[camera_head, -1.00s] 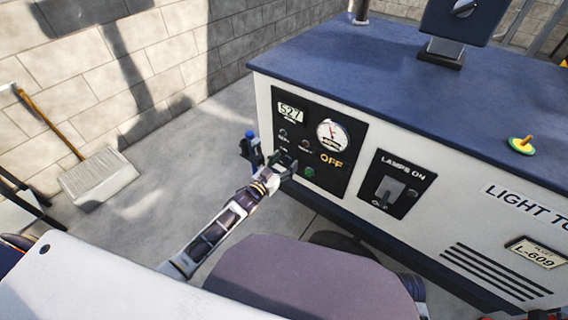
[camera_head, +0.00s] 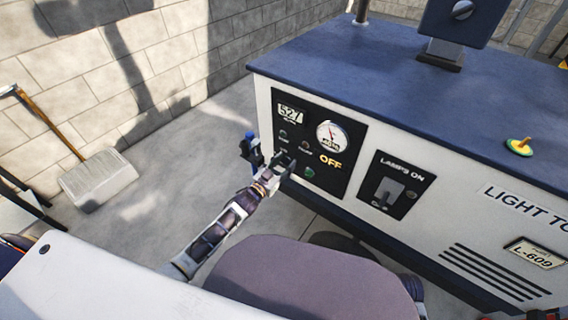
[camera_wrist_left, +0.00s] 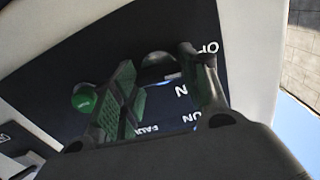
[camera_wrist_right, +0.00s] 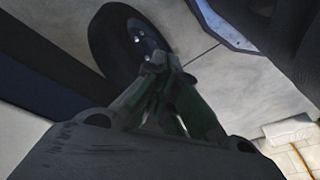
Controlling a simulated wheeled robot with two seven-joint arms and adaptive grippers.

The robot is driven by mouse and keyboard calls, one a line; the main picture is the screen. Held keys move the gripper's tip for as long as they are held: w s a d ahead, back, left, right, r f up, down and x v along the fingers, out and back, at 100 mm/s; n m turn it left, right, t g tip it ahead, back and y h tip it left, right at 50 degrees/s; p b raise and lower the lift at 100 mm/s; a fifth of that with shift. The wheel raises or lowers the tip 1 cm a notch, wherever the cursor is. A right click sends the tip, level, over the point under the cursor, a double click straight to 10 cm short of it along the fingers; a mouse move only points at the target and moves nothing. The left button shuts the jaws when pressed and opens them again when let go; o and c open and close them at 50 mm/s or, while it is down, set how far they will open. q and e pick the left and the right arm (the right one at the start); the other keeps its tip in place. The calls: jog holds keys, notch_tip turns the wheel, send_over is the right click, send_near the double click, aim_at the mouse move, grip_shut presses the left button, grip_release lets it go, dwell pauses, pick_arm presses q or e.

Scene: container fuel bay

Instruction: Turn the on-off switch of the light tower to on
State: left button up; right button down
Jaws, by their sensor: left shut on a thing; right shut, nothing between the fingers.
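The light tower (camera_head: 470,215) is a white cabinet with a blue top. Its black control panel (camera_head: 342,178) carries a gauge, a "527" display, orange "OFF" lettering and a green button (camera_head: 309,172). My left gripper (camera_head: 283,160) is at the panel's lower left, covering the on-off switch in the head view. In the left wrist view the dark switch knob (camera_wrist_left: 160,70) sits between the fingers, which are shut on it, with white lettering beside it. The knob's exact setting cannot be told. My right gripper (camera_wrist_right: 168,75) is shut and empty, away from the panel, above the floor.
A separate lamps switch (camera_head: 388,192) sits right of the panel. A blue-topped fitting (camera_head: 250,146) stands left of my gripper.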

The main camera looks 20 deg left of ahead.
pick_arm(q)
jog(key=m+p, duration=0.1)
jog(key=m, duration=0.1)
jog(key=shift+m, duration=0.4)
jog(key=m+p, duration=0.1)
jog(key=m, duration=0.3)
jog(key=shift+s+d+m, duration=0.1)
jog(key=shift+m, duration=0.2)
jog(key=shift+f+m, duration=0.1)
jog(key=shift+m, duration=1.6)
pick_arm(e)
jog(key=shift+s+d+f, duration=0.2)
jog(key=shift+f, duration=0.55)
jog(key=shift+s+d+f, duration=0.15)
jog(key=shift+f, duration=0.6)
jog(key=shift+r, duration=0.1)
pick_arm(q)
jog(key=o, duration=1)
jog(key=shift+s, duration=0.1)
